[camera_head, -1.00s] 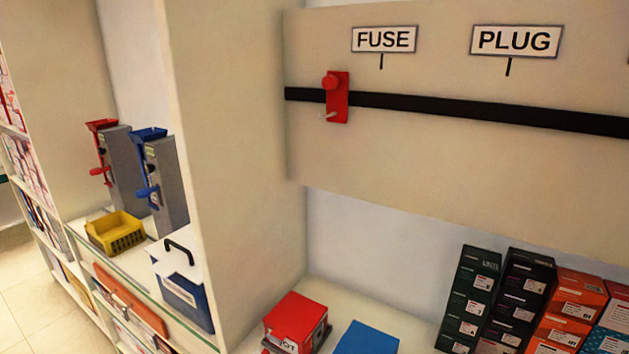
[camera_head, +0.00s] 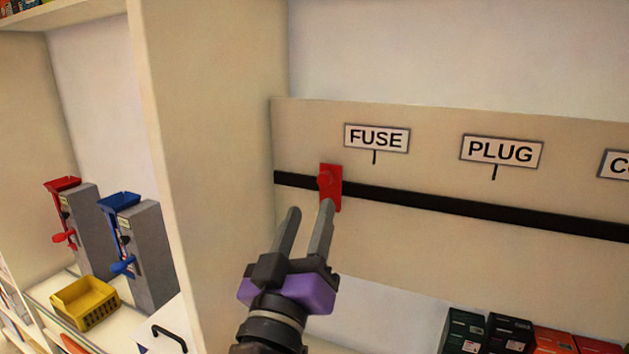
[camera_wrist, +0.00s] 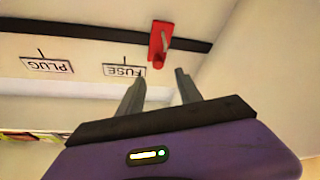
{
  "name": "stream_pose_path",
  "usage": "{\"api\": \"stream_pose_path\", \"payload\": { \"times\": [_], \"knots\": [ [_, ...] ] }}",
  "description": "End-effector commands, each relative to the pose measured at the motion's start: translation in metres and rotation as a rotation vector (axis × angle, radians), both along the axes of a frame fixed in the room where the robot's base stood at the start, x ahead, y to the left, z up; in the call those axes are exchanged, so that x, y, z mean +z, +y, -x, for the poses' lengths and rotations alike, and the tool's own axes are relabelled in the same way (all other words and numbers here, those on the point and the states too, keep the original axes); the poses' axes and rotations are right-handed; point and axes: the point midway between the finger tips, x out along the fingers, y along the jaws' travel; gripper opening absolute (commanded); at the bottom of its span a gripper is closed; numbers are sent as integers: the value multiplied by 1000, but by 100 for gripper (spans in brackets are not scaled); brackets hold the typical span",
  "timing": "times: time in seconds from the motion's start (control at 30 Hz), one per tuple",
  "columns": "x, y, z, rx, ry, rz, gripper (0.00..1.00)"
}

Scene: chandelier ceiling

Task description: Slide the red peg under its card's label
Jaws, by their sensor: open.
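The red peg (camera_head: 329,185) sits on a black rail (camera_head: 450,203) along a beige board, left of the FUSE label's pointer. The FUSE label (camera_head: 377,138) and PLUG label (camera_head: 501,152) are above the rail; a third label (camera_head: 616,166) is cut off at the right edge. My gripper (camera_head: 310,207) is open and empty, its fingers pointing up at the peg; the right finger overlaps the peg's lower end. In the wrist view, upside down, the peg (camera_wrist: 161,42) lies just beyond the gap between the fingertips (camera_wrist: 160,76). No card is identifiable now.
An upright shelf wall (camera_head: 210,150) stands close left of the board. Beyond it are red and blue hoppers on grey stands and a yellow basket (camera_head: 85,302). Dark and orange boxes (camera_head: 490,332) stand below the board at right. The rail right of the peg is clear.

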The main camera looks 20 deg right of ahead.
Motion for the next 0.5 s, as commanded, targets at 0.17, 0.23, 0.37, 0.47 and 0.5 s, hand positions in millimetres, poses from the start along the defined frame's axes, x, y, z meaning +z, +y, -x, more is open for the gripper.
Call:
{"api": "stream_pose_path", "payload": {
  "times": [0.17, 0.23, 0.37, 0.47, 0.5],
  "knots": [
    [4, -10, -7, -9, -1, -22, 42],
    [8, -16, -14, -10, 0, -22, 42],
    [16, -27, -30, -9, 0, -21, 42],
    [20, -35, -41, -8, 0, -21, 42],
    [22, -37, -45, -7, 1, -21, 42]
  ]
}}
